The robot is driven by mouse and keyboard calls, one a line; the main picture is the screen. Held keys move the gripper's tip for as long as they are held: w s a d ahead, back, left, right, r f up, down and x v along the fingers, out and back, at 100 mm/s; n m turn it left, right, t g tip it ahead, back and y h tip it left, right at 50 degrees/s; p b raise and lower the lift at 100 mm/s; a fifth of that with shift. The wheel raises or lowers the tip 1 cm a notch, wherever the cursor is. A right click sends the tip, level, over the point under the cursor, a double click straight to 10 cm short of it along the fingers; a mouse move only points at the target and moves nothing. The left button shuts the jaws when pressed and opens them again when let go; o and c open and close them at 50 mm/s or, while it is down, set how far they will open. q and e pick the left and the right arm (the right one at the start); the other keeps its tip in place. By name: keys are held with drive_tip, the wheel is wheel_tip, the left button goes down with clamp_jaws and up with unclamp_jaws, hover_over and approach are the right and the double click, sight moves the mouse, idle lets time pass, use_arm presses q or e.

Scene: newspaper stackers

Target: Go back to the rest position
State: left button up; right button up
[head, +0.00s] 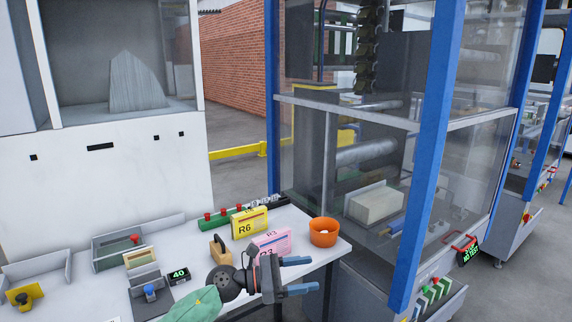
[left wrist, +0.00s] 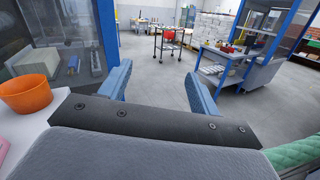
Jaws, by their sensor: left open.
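My left gripper (head: 300,275) is at the front edge of the white worktable (head: 215,269), with its blue fingers apart and nothing between them. The pink box (head: 272,241) is partly hidden behind the gripper. The orange bowl (head: 323,232) stands on the table's right end, apart from the fingers; it also shows at the left of the left wrist view (left wrist: 26,92). My right gripper is not seen in either view.
A yellow box marked R6 (head: 249,222), a wooden-handled tool (head: 219,249) and a 40 display (head: 179,276) are on the table. A blue-framed machine (head: 430,130) stands close at right. The left wrist view shows open floor (left wrist: 155,70) and a trolley (left wrist: 172,38) beyond.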

use_arm(q)
drive_tip(key=a+f+n+t+y, duration=0.1)
drive_tip(key=a+n+t+y, duration=0.4)
drive_tip(key=n, duration=0.6)
drive_tip(key=s+a+f+n+t+y, duration=0.1)
drive_tip(key=a+n+t+y, duration=0.25)
drive_tip(key=n+t, duration=0.55)
drive_tip(key=a+f+n+t+y, duration=0.1)
drive_tip(key=a+n+t+y, duration=0.3)
drive_tip(key=n, duration=0.9)
drive_tip(key=s+a+f+n+g+y, duration=0.5)
drive_tip(key=s+a+f+n+y, duration=0.15)
drive_tip(key=a+f+n, duration=0.55)
drive_tip(key=s+a+f+n+g, duration=0.1)
drive_tip(key=s+f+n+g, duration=0.45)
drive_tip(key=s, duration=0.75)
drive_tip(key=s+f+n+g, duration=0.2)
drive_tip(key=s+f+g, duration=0.4)
drive_tip(key=s+f, duration=0.5)
drive_tip(key=s+d+f+g, duration=0.1)
drive_tip(key=s+d+f, duration=0.1)
drive_tip(key=f, duration=1.4)
drive_tip(key=s+d+f+g+h, duration=0.1)
drive_tip(key=s+f, duration=0.3)
drive_tip(key=f, duration=1.1)
drive_tip(key=shift+d+f, duration=0.4)
drive_tip(key=shift+d, duration=0.2)
